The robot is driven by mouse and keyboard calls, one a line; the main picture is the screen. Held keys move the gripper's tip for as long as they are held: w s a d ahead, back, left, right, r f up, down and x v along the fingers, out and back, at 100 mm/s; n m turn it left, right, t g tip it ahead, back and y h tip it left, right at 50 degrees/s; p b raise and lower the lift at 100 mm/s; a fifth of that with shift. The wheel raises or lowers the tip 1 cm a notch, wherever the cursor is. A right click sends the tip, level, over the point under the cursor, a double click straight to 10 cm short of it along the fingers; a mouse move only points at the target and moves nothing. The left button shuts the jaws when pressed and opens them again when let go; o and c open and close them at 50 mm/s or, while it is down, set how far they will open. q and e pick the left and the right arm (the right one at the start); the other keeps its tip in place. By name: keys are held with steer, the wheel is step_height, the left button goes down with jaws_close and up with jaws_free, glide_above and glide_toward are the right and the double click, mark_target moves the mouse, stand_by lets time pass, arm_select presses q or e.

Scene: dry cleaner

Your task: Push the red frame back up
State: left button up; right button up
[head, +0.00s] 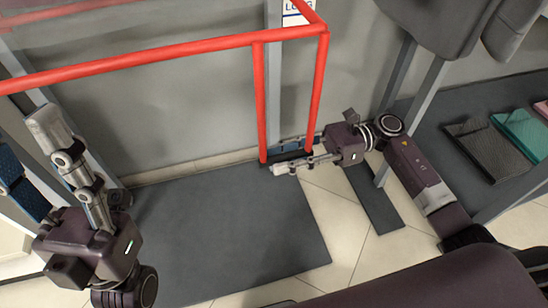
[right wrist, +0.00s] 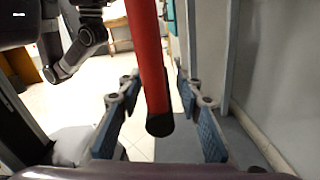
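The red frame (head: 150,53) crosses the upper left of the head view as a long bar with two posts hanging from its right end. My right gripper (head: 279,158) points left at the lower ends of these posts. In the right wrist view, a red post with a black end cap (right wrist: 160,125) hangs between my right gripper's blue-padded fingers (right wrist: 160,110). Gaps show on both sides, so the gripper is open around it without visible grip. My left gripper (head: 27,150) is open and empty at the left, below the long bar.
A dark grey mat (head: 230,235) lies on the tiled floor below. A grey wall (head: 180,110) with metal uprights stands behind. A dark shelf at the right holds folded cloths, one black (head: 487,148) and one green (head: 522,130). A sign (head: 298,12) is at the top.

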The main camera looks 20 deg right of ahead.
steer(key=shift+a, duration=1)
steer(key=shift+c, duration=0.5)
jaws_close()
